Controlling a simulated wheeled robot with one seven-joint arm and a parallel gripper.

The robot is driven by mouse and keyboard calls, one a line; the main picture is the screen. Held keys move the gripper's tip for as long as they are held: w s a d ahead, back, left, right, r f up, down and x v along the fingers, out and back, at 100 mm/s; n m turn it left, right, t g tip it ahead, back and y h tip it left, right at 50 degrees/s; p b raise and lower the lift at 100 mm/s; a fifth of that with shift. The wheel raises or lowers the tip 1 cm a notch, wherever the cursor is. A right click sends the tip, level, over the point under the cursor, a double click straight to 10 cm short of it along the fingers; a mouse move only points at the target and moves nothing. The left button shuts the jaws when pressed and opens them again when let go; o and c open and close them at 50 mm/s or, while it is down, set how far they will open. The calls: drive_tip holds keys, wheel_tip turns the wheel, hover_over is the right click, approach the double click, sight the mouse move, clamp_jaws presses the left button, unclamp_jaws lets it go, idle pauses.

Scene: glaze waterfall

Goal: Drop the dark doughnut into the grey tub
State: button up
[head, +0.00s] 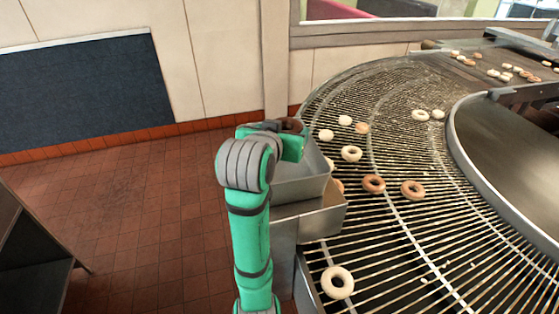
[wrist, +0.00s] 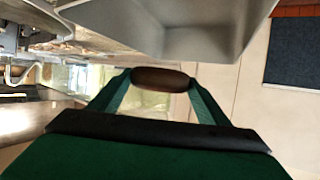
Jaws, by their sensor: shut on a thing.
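The dark doughnut (head: 291,124) is held at the end of my arm. In the wrist view the doughnut (wrist: 161,79) is edge-on between the two green fingers. My gripper (head: 291,141) is shut on it and also shows in the wrist view (wrist: 160,84). The grey tub (head: 303,187) stands beside the conveyor, partly hidden behind my arm and gripper. In the head view the doughnut is at the tub's far end, higher than its rim. In the wrist view the tub (wrist: 192,40) fills the top middle, apart from the doughnut. I cannot tell whether the doughnut is directly over the opening.
A curved wire conveyor (head: 390,230) fills the right side, with several pale and brown doughnuts, including a pale one (head: 337,282) at the front. A metal ledge (head: 322,222) adjoins the tub. Red tiled floor (head: 130,220) lies open at the left.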

drive_tip(key=shift+s+a+f, duration=0.1)
drive_tip(key=shift+a+f, duration=0.05)
drive_tip(key=shift+f, duration=2.15)
drive_tip(key=o, duration=1.1)
drive_tip(key=shift+o, duration=0.2)
drive_tip(key=v, duration=1)
drive_tip(key=shift+s+r, duration=0.2)
drive_tip(key=shift+s, duration=0.15)
